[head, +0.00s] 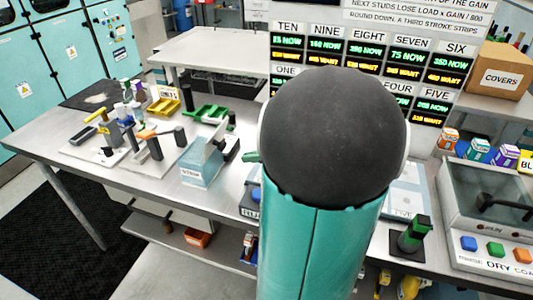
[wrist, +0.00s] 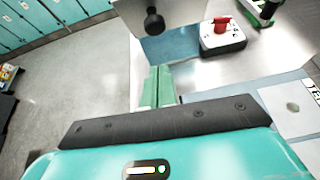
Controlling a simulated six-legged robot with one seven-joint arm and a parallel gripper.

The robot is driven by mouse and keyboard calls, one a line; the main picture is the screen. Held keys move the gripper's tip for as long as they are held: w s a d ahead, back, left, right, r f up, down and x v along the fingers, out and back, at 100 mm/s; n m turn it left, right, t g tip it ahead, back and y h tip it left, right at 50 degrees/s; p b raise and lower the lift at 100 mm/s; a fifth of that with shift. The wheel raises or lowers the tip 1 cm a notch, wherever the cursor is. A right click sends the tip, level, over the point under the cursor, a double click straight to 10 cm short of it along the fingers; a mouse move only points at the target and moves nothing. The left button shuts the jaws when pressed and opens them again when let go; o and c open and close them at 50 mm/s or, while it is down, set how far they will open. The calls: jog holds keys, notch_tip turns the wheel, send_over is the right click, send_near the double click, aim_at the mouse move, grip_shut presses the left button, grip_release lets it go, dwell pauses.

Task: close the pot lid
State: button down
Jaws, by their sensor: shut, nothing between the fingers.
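My gripper (wrist: 160,72) shows in the wrist view as two green fingers lying together, shut and empty. A blue panel or box face (wrist: 168,45) is just beyond the fingertips, with a black round knob (wrist: 153,20) above it. I cannot tell whether the fingers touch anything. I cannot tell for sure which thing is the pot or its lid. In the head view a pale blue box (head: 201,165) with a label stands on the bench, left of my arm. My arm hides the bench behind it and most of the gripper.
A white block with a red knob (wrist: 222,38) lies right of the fingers. On the bench (head: 95,165), trays and handled tools stand at left. A glass-topped unit (head: 492,190) and a black-green post (head: 411,236) stand at right.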

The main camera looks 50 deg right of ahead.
aim_at(221, 143)
jog(key=w, duration=0.1)
jog(key=w+a, duration=0.1)
jog(key=w, duration=0.1)
jog(key=w+r, duration=0.1)
jog(key=shift+w+a, duration=0.2)
jog(key=shift+w, duration=0.1)
